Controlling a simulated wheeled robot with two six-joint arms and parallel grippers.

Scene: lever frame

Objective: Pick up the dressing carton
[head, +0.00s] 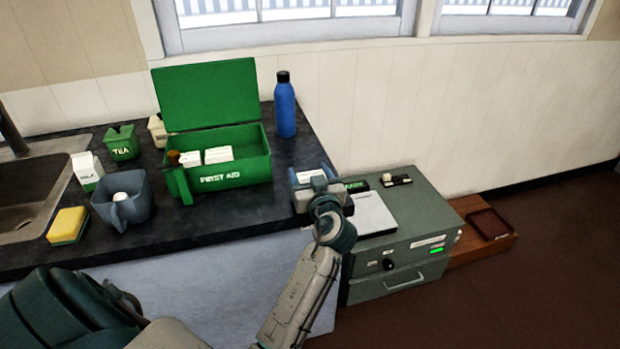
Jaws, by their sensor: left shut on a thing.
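The jaws and wrist hide most of the carton. An open green first aid box (226,180) stands on the counter to the left, its lid up. White cartons (218,155) lie inside it. My right gripper is not in view.
A blue bottle (285,108) stands behind the gripper. A grey cabinet (400,255) with a white pad (373,213) on top is to the right.

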